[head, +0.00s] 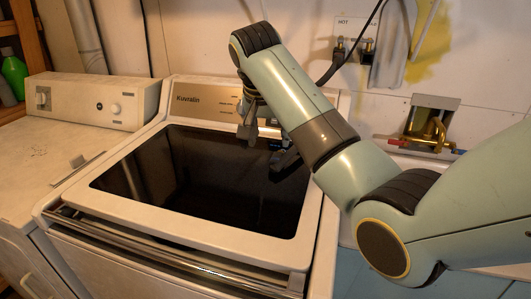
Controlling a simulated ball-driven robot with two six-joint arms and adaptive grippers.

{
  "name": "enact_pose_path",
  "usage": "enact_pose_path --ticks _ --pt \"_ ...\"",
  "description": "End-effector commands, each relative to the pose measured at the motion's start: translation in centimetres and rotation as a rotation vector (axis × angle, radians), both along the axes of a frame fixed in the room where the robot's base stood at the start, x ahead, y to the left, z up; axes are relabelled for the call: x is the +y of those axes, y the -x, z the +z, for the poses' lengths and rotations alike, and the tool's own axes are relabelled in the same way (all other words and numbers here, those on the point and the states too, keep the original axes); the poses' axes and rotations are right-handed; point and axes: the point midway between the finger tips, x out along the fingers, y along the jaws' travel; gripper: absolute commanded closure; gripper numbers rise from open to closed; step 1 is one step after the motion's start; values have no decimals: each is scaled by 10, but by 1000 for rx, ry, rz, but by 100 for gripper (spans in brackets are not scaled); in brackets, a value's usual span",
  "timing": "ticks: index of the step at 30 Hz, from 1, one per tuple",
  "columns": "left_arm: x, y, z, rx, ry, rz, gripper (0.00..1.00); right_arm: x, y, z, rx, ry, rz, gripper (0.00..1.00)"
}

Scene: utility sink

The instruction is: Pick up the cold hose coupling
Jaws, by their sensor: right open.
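A wall plate (352,27) marked HOT at the back carries two dark fittings. A dark hose (328,75) runs down from the left fitting (338,46) and passes behind my right arm. The right fitting (368,48), with a cable rising above it, is on the side away from the HOT mark; its lettering is too small to read, so I cannot tell for sure which part is the cold hose coupling. My right gripper (266,146) is open over the dark lid, left of and lower than the plate, partly hidden by my arm. My left gripper is not in view.
A white washer with a dark glass lid (190,175) fills the middle. A second white machine (60,150) stands left. A wall recess (431,124) with brass piping and red and blue parts is at right.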

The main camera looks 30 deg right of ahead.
Motion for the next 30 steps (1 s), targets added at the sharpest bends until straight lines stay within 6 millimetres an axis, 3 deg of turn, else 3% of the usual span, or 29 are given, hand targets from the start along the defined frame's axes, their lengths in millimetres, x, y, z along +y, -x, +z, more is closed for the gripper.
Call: enact_pose_path --ticks 2,9,11,14,21,30 --pt "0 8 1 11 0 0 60 -5 -2 -13 6 2 -1 42" --pt "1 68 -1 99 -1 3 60 -14 -11 -44 4 1 0 42" --pt "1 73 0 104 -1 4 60 -15 -12 -47 4 1 0 42" --pt "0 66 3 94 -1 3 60 -18 -14 -57 5 1 0 42" --pt "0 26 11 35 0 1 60 -28 -22 -90 4 0 0 42" --pt "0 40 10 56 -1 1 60 -29 -23 -96 2 0 1 44"
